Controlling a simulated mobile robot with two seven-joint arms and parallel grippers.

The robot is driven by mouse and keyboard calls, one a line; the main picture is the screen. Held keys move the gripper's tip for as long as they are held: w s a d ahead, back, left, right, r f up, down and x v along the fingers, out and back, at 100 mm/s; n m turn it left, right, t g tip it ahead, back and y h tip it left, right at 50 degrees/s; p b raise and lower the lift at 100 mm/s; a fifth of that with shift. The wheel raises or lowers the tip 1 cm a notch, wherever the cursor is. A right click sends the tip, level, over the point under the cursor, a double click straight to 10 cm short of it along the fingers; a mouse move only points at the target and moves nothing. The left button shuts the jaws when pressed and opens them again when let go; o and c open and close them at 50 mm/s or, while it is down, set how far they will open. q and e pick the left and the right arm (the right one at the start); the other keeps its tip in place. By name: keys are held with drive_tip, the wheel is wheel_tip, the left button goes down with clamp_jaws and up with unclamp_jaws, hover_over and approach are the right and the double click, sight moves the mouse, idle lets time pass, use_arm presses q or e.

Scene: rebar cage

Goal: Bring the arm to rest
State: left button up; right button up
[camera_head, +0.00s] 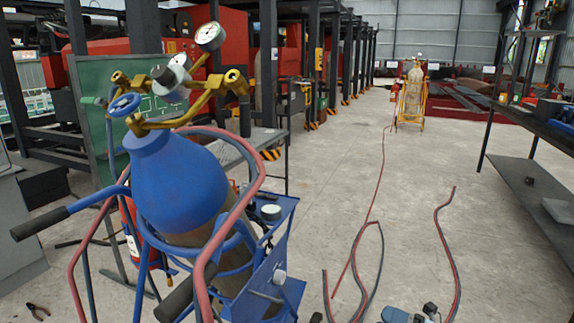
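Neither of my grippers shows in the head view, and I see no arm of mine that I can make out for sure. What the grippers hold, if anything, cannot be seen.
A blue gas cylinder (178,180) with brass valves and a gauge (209,36) stands on a blue cart close at the left. Red hoses (452,250) lie on the concrete floor. Shelving (540,190) lines the right. A yellow cylinder cart (411,100) stands far back. The middle floor is mostly clear.

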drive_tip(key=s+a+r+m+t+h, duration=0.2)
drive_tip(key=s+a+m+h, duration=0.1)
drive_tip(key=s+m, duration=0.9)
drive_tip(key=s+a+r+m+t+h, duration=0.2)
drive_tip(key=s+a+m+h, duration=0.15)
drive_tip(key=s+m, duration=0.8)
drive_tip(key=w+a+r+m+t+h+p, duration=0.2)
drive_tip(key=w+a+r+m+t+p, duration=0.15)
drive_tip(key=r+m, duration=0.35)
use_arm(q)
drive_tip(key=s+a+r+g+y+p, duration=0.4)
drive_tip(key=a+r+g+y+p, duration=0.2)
drive_tip(key=p, duration=2.9)
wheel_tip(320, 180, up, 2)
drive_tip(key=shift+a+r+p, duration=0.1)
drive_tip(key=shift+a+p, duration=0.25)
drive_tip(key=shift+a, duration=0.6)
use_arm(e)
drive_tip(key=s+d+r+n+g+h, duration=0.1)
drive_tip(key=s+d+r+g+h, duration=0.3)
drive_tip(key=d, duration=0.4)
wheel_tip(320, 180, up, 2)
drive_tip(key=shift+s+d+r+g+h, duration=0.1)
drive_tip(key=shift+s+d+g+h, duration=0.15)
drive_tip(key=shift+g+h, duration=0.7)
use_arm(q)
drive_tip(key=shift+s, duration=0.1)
